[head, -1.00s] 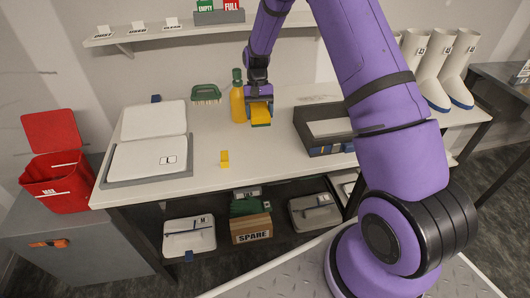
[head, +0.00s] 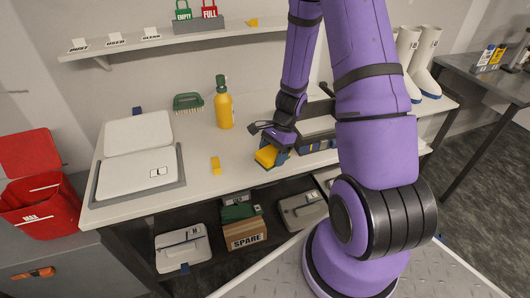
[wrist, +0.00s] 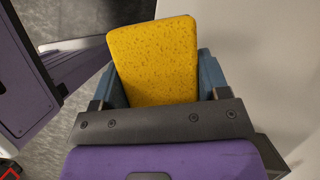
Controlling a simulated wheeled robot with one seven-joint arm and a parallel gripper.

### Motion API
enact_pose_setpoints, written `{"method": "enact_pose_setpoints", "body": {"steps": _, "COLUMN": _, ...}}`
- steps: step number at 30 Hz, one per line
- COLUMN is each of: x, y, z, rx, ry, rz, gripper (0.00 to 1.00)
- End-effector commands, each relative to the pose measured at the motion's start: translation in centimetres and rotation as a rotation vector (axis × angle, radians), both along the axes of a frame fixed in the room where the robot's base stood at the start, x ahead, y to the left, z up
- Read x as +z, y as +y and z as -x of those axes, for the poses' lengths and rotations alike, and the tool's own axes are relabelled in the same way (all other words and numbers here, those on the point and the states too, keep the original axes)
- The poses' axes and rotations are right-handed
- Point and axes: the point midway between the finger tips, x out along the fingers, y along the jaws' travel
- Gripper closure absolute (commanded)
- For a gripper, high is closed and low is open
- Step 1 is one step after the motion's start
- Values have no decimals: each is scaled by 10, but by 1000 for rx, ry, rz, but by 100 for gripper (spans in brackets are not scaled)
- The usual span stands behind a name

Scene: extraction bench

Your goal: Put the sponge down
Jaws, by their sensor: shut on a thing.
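The yellow sponge (head: 266,156) is held in my gripper (head: 272,158) over the front part of the white bench top (head: 205,185), left of the dark box. In the wrist view the sponge (wrist: 155,60) fills the space between the two blue-grey fingers, and my gripper (wrist: 155,85) is shut on it. The sponge has a darker underside in the head view. I cannot tell whether it touches the bench top or hangs just above it.
A small yellow block (head: 215,165) lies left of my gripper. A yellow bottle with a green top (head: 224,108) and a green brush (head: 188,101) stand behind. A white case (head: 135,172) is at left, a dark box (head: 318,130) at right. A shelf (head: 120,47) runs above.

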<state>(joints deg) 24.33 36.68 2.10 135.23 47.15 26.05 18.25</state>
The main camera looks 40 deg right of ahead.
Motion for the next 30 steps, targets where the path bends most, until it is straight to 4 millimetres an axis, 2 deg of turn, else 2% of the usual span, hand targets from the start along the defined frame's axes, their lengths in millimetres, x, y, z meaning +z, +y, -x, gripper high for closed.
{"method": "enact_pose_setpoints", "body": {"steps": 3, "x": -1, "y": -8, "z": 23, "rx": -123, "ry": 2, "rz": -2, "gripper": 57}}
{"method": "enact_pose_setpoints", "body": {"steps": 9, "x": -1, "y": -14, "z": 51, "rx": -260, "ry": 2, "rz": -3, "gripper": 57}}
{"method": "enact_pose_setpoints", "body": {"steps": 18, "x": -1, "y": -16, "z": 68, "rx": -336, "ry": -2, "rz": -2, "gripper": 57}}
{"method": "enact_pose_setpoints", "body": {"steps": 23, "x": -2, "y": -18, "z": 58, "rx": -338, "ry": -3, "rz": -1, "gripper": 57}}
{"method": "enact_pose_setpoints", "body": {"steps": 30, "x": -6, "y": -23, "z": 13, "rx": -334, "ry": -5, "rz": 1, "gripper": 57}}
